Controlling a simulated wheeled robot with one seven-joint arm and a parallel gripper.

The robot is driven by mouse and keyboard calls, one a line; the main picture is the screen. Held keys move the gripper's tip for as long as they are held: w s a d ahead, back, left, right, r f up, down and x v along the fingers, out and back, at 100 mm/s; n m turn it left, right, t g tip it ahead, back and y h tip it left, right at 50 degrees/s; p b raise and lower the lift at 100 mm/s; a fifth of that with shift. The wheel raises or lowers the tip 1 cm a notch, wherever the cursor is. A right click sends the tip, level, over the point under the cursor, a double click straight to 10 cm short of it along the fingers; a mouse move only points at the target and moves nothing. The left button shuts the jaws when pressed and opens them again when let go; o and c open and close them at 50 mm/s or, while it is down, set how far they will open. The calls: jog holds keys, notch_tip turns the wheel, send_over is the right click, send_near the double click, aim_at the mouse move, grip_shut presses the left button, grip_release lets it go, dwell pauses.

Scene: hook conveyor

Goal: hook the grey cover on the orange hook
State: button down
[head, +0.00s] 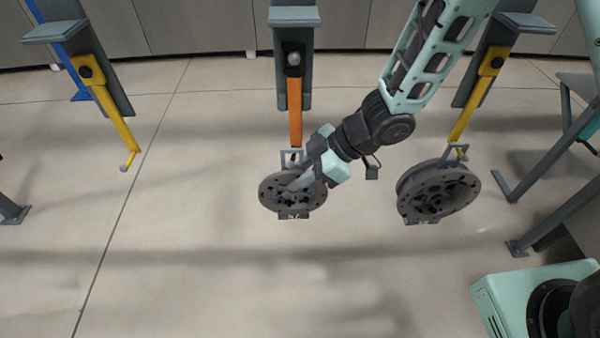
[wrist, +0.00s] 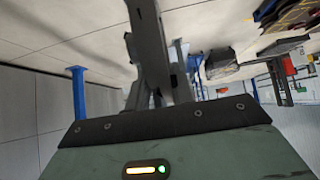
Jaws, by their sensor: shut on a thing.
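The grey cover (head: 280,196) is a round disc with holes and a bracket loop on its top edge, in the middle of the head view. My gripper (head: 304,180) is shut on the grey cover and holds it in the air, its fingers over the disc's face. The orange hook (head: 295,110) hangs straight down from a grey post, its lower end right at the cover's top bracket. Whether the hook's tip is through the bracket or only beside it, I cannot tell. In the wrist view the grey fingers (wrist: 155,60) show, but the cover is not clear.
A second grey cover (head: 438,190) hangs on the right yellow hook (head: 478,95). The left yellow hook (head: 113,112) is empty. Grey stands (head: 550,180) are at the right. The floor (head: 200,285) in front is clear.

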jog(key=c, duration=1.1)
grip_release()
jog(key=v, duration=1.2)
jog(key=shift+s, duration=0.1)
